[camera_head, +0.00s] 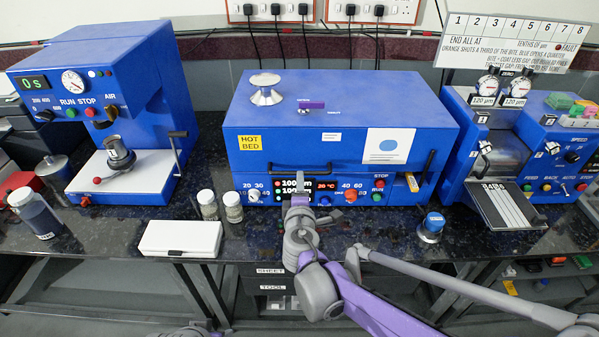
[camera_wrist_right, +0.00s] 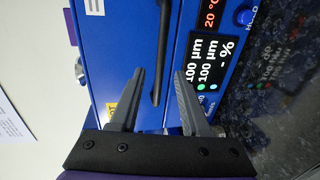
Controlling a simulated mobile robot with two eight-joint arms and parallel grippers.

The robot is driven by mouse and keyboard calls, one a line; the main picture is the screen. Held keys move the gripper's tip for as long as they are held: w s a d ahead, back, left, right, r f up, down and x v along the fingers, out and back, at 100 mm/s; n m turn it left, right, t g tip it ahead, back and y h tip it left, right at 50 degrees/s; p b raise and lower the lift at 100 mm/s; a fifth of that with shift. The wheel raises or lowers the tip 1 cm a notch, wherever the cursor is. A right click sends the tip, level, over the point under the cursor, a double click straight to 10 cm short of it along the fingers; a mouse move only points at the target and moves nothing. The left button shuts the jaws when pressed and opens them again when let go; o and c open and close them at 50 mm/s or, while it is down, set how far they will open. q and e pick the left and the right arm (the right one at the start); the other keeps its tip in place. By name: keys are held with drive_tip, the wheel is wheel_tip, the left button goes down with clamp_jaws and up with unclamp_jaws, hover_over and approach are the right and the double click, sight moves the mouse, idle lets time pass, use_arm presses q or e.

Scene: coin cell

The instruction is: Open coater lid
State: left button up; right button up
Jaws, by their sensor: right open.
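The coater (camera_head: 342,120) is the blue box in the middle, marked HOT BED. Its lid (camera_head: 350,92) is down and level. A long black handle (camera_head: 270,166) runs across the lid's front, and it shows in the right wrist view (camera_wrist_right: 161,50). My right gripper (camera_head: 299,198) is in front of the coater's display, just below the handle in the picture. In the right wrist view my right gripper (camera_wrist_right: 160,85) is open, with the handle showing between its fingers; contact cannot be told.
Two small jars (camera_head: 233,207) and a white case (camera_head: 181,238) lie left of my right gripper. Blue machines flank the coater: a press (camera_head: 110,100) left, a roller machine (camera_head: 530,130) right. A metal knob (camera_head: 265,90) stands on the lid.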

drive_tip(key=x, duration=0.6)
drive_tip(key=shift+w+d+f, duration=0.1)
drive_tip(key=shift+w, duration=0.3)
clamp_jaws()
idle(1.0)
